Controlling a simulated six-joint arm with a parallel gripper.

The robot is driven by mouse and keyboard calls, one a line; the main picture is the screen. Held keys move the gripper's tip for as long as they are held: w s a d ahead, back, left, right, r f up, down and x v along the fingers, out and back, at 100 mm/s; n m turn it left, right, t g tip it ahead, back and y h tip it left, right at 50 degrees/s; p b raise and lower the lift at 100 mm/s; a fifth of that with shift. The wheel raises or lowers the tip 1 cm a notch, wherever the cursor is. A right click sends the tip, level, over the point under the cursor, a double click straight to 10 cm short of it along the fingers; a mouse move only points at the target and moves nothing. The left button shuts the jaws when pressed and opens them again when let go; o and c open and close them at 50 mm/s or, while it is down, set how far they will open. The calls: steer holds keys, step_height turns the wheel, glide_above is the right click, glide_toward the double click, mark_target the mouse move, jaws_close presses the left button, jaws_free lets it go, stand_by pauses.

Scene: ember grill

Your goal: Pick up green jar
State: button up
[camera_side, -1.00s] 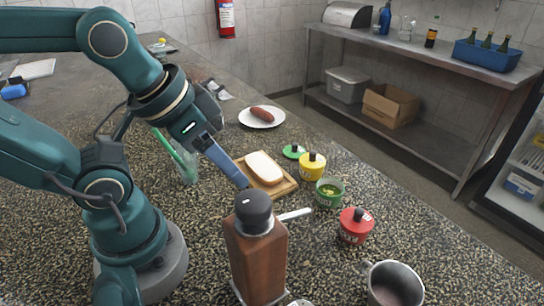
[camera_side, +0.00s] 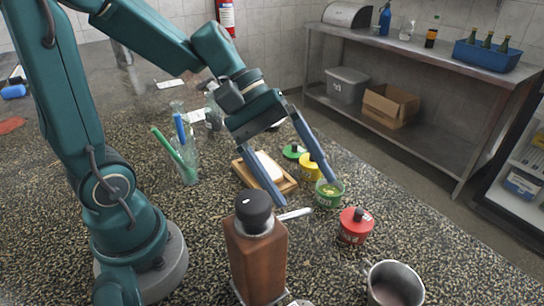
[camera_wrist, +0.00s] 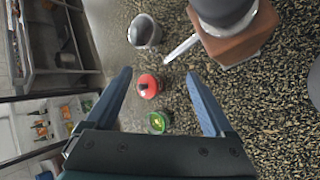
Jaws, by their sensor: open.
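The green jar (camera_side: 329,193) stands open on the speckled counter, with yellow-green contents showing. In the wrist view the green jar (camera_wrist: 159,122) lies between my finger bases, near the palm. Its likely lid, a green disc with a dark knob (camera_side: 294,152), lies apart on the counter. My gripper (camera_side: 306,192) is open and empty, its two blue fingers pointing down; one tip is close to the green jar in the side view, the other is over the counter to its left. My gripper also shows in the wrist view (camera_wrist: 158,72). Whether a finger touches the jar is unclear.
A red jar (camera_side: 355,227) stands close by, a yellow jar (camera_side: 310,168) behind. A bread board (camera_side: 285,184) is left of the green jar. A wooden grinder (camera_side: 256,258) and a metal pot (camera_side: 393,284) stand in front.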

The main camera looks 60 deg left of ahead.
steer(key=w+a+f+n+t+h, duration=0.35)
steer(key=w+n, duration=0.25)
steer(key=n, duration=0.3)
steer(key=n+t+y, duration=0.2)
steer(key=n+t, duration=0.2)
steer(key=n, duration=0.5)
glide_toward(341, 192)
steer(key=shift+s+a+r, duration=0.2)
steer(key=shift+s+r, duration=0.45)
steer(key=shift+s, duration=0.05)
steer(key=shift+w+f+y, duration=0.1)
steer(key=shift+f+y, duration=0.05)
steer(key=shift+y, duration=0.1)
steer(key=x, duration=1.1)
steer(key=shift+w+d+f, duration=0.15)
steer(key=shift+w+d, duration=0.05)
steer(key=shift+w, duration=0.05)
steer(key=c, duration=1.4)
